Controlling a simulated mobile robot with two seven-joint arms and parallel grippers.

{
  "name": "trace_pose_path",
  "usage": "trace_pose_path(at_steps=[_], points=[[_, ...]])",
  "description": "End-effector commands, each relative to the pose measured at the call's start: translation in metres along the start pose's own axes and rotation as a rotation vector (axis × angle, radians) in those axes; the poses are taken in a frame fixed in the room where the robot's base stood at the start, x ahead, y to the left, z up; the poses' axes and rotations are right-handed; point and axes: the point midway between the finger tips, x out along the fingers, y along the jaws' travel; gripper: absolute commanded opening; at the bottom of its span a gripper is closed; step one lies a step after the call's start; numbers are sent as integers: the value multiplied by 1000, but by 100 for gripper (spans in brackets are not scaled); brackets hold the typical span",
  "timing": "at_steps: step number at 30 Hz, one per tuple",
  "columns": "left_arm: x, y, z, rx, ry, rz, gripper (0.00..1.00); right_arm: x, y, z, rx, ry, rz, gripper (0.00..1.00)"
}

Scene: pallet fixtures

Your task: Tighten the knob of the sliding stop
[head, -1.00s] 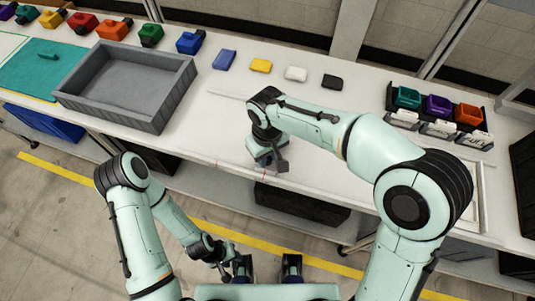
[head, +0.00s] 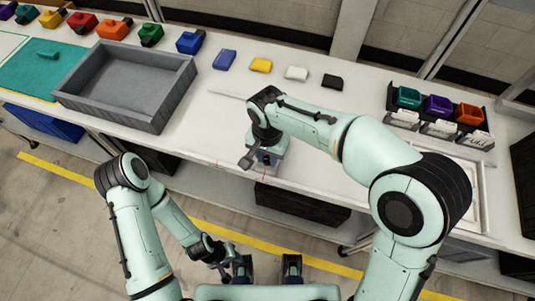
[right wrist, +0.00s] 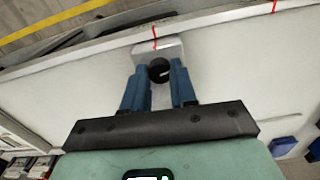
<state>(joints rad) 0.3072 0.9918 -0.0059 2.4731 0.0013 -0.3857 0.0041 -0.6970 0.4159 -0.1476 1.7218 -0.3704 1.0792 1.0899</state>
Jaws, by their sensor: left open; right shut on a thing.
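The sliding stop is a small light grey block (right wrist: 172,48) at the bench's front edge, with a round black knob (right wrist: 159,70) bearing a white mark. My right gripper (right wrist: 160,76) is shut on the knob, one blue finger on each side. In the head view my right gripper (head: 265,159) is over the front edge, and the wrist hides most of the stop and knob. A red line (right wrist: 155,32) on the bench edge meets the block. My left gripper (head: 227,268) is open and empty, low in front of the bench, away from the stop.
A grey tray (head: 125,85) stands on the left of the bench. Several coloured pieces line the back, and a black rack (head: 438,110) holds small bins at the right. A second red line (head: 217,163) marks the edge left of the stop.

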Motion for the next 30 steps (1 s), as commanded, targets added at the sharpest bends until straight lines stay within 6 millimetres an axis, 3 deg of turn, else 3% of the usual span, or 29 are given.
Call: trace_pose_path(at_steps=[12,29,30], points=[[0,0,0,0,0,0,43,-2,-1,-1,194,4,-5,0],[0,0,0,0,0,0,43,-2,-1,-2,223,4,-6,0],[0,0,0,0,0,0,43,-2,-1,-2,223,4,-6,36]])
